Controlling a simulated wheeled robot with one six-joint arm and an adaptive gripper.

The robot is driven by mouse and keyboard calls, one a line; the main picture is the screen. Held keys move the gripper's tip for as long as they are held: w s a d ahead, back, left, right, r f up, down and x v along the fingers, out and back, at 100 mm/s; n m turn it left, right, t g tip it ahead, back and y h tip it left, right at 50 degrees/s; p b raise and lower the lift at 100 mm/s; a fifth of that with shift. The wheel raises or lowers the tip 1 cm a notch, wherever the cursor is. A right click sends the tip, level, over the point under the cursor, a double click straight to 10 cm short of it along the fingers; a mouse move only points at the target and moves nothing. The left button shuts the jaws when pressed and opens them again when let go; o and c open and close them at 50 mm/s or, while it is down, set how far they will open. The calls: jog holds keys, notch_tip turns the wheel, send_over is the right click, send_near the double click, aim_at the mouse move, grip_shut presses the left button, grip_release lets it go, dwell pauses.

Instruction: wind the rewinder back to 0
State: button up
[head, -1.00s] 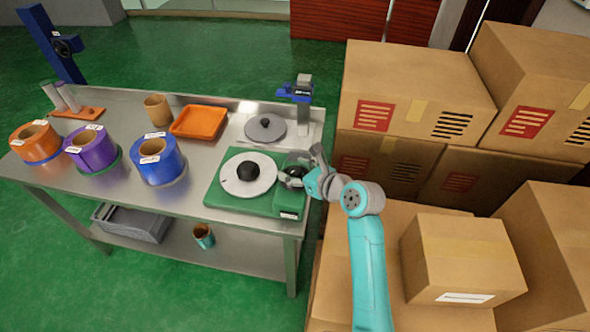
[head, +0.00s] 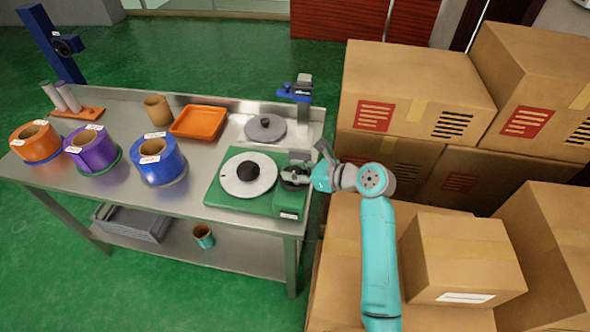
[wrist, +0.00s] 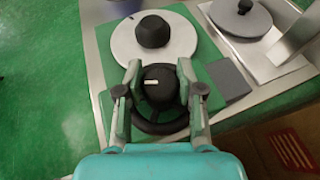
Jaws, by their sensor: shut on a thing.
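The rewinder is a green base (head: 230,204) at the right end of the steel table, with a white disc (head: 262,181) and a black hub (head: 248,171) on it. In the wrist view the white disc (wrist: 186,43) lies just beyond my fingers. A black knob (wrist: 160,85) with a white pointer mark sits on the rewinder's right part, above a dark ring (wrist: 160,128). My gripper (wrist: 160,72) is shut on this knob from above, one finger on each side. In the head view my gripper (head: 303,176) hides most of the knob. No scale number is readable.
A grey disc (head: 279,130) and a blue-topped post (head: 299,92) stand behind the rewinder. Blue (head: 164,172), purple (head: 95,160) and orange (head: 38,150) rolls and an orange tray (head: 192,121) are to the left. Cardboard boxes (head: 463,258) crowd the right side.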

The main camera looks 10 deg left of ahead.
aim_at(295, 170)
jog(key=n+g+y, duration=0.1)
jog(key=n+g, duration=0.4)
jog(key=g, duration=0.1)
jog(key=shift+w+n, duration=0.1)
jog(key=shift+n, duration=0.2)
jog(key=shift+n+g+h, duration=0.5)
jog(key=shift+n+g, duration=1.1)
jog(key=shift+g, duration=0.7)
jog(key=o, duration=1.2)
jog(key=shift+c, duration=0.2)
jog(key=shift+r, duration=0.15)
notch_tip(295, 170, up, 10)
jog(key=shift+f, duration=0.15)
